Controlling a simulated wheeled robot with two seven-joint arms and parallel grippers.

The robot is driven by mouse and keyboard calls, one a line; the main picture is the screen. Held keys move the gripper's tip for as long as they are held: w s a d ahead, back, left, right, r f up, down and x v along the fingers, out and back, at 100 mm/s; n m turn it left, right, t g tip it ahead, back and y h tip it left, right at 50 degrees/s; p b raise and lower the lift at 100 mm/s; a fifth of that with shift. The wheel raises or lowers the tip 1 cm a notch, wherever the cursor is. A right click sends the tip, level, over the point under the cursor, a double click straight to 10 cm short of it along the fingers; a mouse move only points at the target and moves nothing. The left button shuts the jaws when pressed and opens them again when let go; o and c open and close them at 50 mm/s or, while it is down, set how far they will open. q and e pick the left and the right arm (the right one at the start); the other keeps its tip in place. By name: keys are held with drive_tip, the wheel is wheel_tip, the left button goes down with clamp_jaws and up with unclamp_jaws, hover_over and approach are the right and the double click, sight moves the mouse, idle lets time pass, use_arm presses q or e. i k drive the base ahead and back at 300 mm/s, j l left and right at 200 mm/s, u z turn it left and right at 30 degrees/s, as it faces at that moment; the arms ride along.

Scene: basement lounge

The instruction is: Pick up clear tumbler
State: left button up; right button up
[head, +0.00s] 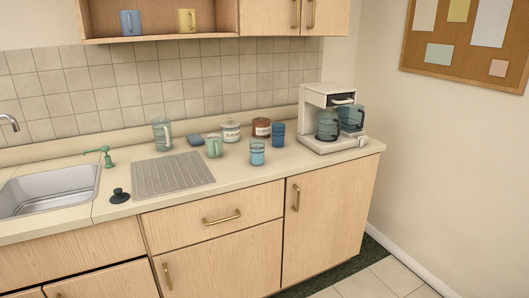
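A see-through, blue-tinted tumbler (257,153) stands upright near the middle of the counter. It looks like the clear tumbler, with darker bands near its rim and base. A solid blue cup (278,134) stands just behind it to the right, and a pale green mug (214,147) stands to its left. Neither of my grippers is in view, so nothing is seen near the tumbler.
On the counter (235,183) are a sugar jar (230,132), a brown jar (261,128), a clear pitcher (162,134), a ribbed drainboard (172,175) and a coffee maker (325,115). A sink (50,191) is at left. The counter in front of the tumbler is bare.

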sight(257, 147)
drive_tip(key=i+l, duration=0.1)
drive_tip(key=i, duration=0.35)
drive_tip(key=i+l, duration=0.1)
drive_tip(key=i, duration=0.4)
drive_tip(key=u, duration=1.3)
